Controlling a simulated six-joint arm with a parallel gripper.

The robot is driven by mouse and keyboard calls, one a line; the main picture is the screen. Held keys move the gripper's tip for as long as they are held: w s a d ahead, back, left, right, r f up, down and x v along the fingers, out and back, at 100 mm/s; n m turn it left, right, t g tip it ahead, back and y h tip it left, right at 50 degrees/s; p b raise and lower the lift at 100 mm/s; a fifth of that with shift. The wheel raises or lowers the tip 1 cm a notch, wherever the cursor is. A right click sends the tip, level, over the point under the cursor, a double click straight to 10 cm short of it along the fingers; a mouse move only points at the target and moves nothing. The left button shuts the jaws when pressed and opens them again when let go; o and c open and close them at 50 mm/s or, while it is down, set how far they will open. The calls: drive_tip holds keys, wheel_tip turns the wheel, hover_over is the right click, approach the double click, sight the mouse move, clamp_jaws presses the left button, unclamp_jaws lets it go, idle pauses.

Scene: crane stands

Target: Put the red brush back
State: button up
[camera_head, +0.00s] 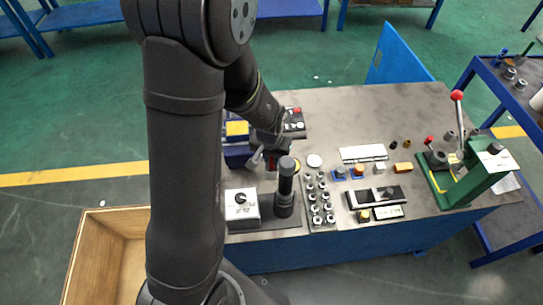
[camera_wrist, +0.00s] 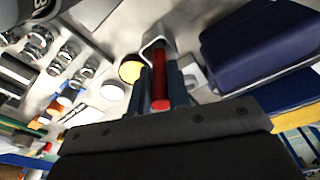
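The red brush (camera_wrist: 159,80) shows in the wrist view as a short red bar between the two blue-grey fingers of my gripper (camera_wrist: 160,88). The fingers lie close along both its sides and look shut on it. A pale bracket-like piece (camera_wrist: 153,40) is at its far end; I cannot tell whether it is part of the brush or a holder. In the head view my gripper (camera_head: 270,152) is low over the left part of the workbench (camera_head: 330,105), and only a small red patch (camera_head: 271,161) shows there. My arm hides much of this area.
A dark blue box (camera_wrist: 255,45) is close on the right in the wrist view. In the head view, a dark upright cylinder (camera_head: 285,190) and a white dial box (camera_head: 241,205) stand in front of the gripper. A rack of metal parts (camera_head: 318,205) and a green press (camera_head: 465,180) are to the right.

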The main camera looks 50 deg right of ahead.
drive_tip(key=o, duration=0.4)
drive_tip(key=shift+c, duration=0.2)
drive_tip(key=shift+r, duration=0.1)
wheel_tip(320, 180, up, 12)
drive_tip(key=a, duration=0.1)
drive_tip(key=shift+s+a, duration=0.15)
drive_tip(key=shift+s, duration=0.1)
drive_tip(key=f, duration=0.4)
drive_tip(key=d+f, duration=0.1)
drive_tip(key=f, duration=0.7)
drive_tip(key=shift+w+d, duration=0.15)
drive_tip(key=shift+w, duration=0.1)
drive_tip(key=shift+r, duration=0.45)
